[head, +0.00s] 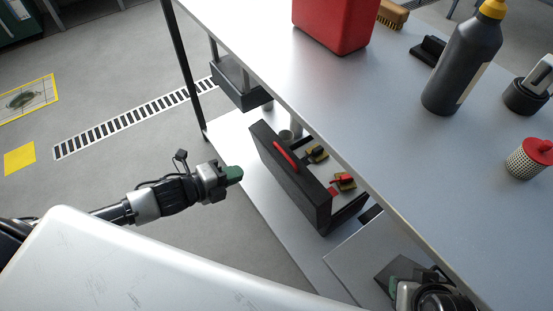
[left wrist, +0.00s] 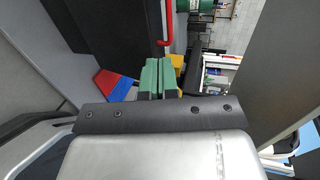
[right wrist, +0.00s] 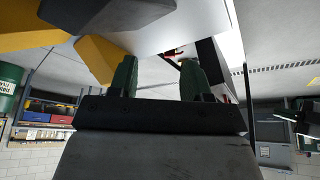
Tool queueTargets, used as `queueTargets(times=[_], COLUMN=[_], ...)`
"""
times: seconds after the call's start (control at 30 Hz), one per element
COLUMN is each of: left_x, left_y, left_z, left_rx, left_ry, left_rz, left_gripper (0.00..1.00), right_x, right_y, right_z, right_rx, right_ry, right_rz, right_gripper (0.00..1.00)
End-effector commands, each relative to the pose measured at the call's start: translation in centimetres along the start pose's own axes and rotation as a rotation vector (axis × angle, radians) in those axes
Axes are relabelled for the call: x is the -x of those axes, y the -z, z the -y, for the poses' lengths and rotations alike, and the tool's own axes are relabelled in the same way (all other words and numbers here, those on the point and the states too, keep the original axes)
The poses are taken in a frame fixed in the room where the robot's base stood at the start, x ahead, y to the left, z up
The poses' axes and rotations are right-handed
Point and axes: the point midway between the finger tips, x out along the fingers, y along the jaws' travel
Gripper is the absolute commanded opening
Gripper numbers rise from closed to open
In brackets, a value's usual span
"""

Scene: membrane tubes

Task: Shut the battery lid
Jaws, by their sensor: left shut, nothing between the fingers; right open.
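The black battery box (head: 348,216) stands on the lower shelf with its contents exposed. Its dark lid (head: 283,178) is raised on the left side and carries a red handle (head: 286,157). Red and black terminal clamps show inside. My left gripper (head: 236,174) is shut and empty, left of the lid and apart from it. In the left wrist view its green fingers (left wrist: 157,76) are together, with a dark panel and red bar beyond. My right gripper (right wrist: 157,78) is open and empty; it shows partly at the head view's lower right, beside the box.
The grey tabletop (head: 390,100) overhangs the box on the right. It bears a red container (head: 333,22), a dark bottle (head: 463,62), a brush (head: 393,14) and a red-capped filter (head: 529,160). A table leg (head: 182,65) stands behind. Open floor lies left of the shelf.

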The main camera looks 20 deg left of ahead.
Motion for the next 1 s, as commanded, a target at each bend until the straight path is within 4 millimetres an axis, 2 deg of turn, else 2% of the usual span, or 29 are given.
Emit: queueTargets(times=[0.27,0.6,0.8,1.0], left_x=[-5.0,-10.5,-12.0,-12.4], left_y=[-0.1,0.0,0.0,0.0], left_z=[-0.1,0.5,1.0,1.2], left_rx=[0.002,0.001,0.002,0.004], left_ry=[0.004,0.003,0.001,0.000], left_rz=[0.001,0.000,0.001,0.001], left_gripper=[0.00,0.00,0.00,0.00], right_x=[-0.9,0.1,0.9,1.2], right_y=[4.5,9.6,11.1,11.5], right_z=[0.7,1.6,1.8,1.9], right_rx=[0.008,0.013,0.013,0.013], right_ry=[0.016,0.036,0.044,0.045], right_rz=[-0.282,-0.631,-0.745,-0.777], right_gripper=[0.48,0.48,0.48,0.48])
